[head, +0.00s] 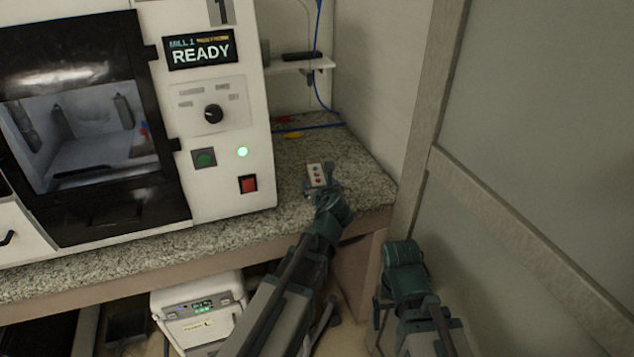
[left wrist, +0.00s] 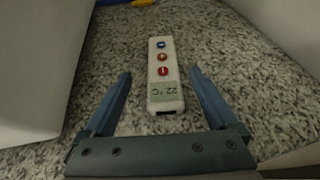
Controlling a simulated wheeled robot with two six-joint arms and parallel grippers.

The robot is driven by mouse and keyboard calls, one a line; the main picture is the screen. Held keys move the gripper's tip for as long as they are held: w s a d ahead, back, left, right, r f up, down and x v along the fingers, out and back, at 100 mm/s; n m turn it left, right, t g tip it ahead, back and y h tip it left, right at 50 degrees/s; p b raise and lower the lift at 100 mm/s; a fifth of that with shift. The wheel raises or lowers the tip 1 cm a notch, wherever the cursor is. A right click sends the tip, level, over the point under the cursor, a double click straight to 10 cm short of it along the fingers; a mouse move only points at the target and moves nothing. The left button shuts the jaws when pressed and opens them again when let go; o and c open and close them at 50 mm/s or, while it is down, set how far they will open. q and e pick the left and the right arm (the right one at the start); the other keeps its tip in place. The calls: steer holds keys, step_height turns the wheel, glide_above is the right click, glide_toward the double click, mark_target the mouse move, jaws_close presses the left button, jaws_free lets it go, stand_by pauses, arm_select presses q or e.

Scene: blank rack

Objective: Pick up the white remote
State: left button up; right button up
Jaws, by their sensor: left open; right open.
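The white remote (head: 316,176) lies on the speckled grey counter to the right of the mill machine. In the left wrist view the remote (left wrist: 163,75) shows a blue, an orange and a red button and a small display reading 22 °C. My left gripper (head: 321,190) is open at the remote's near end. In the left wrist view its two fingers (left wrist: 160,82) stand on either side of the remote's lower part, with a gap on each side. My right arm (head: 405,275) is low at the right, in front of the counter; its fingertips are hard to make out.
The white mill (head: 228,140) with a READY display stands close on the left. A wall and a framed panel (head: 540,120) close off the right. Blue cable (head: 325,126) and red and yellow items lie behind on the counter (head: 360,180). A small white unit (head: 200,315) sits below.

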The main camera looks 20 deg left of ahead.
mark_target(319, 181)
arm_select(q)
steer(key=x, duration=0.2)
steer(key=b+x, duration=0.1)
steer(key=x, duration=0.1)
steer(key=shift+d+f, duration=0.1)
steer(key=shift+d, duration=0.2)
steer(key=shift+a, duration=0.1)
steer(key=shift+c, duration=0.3)
jaws_close()
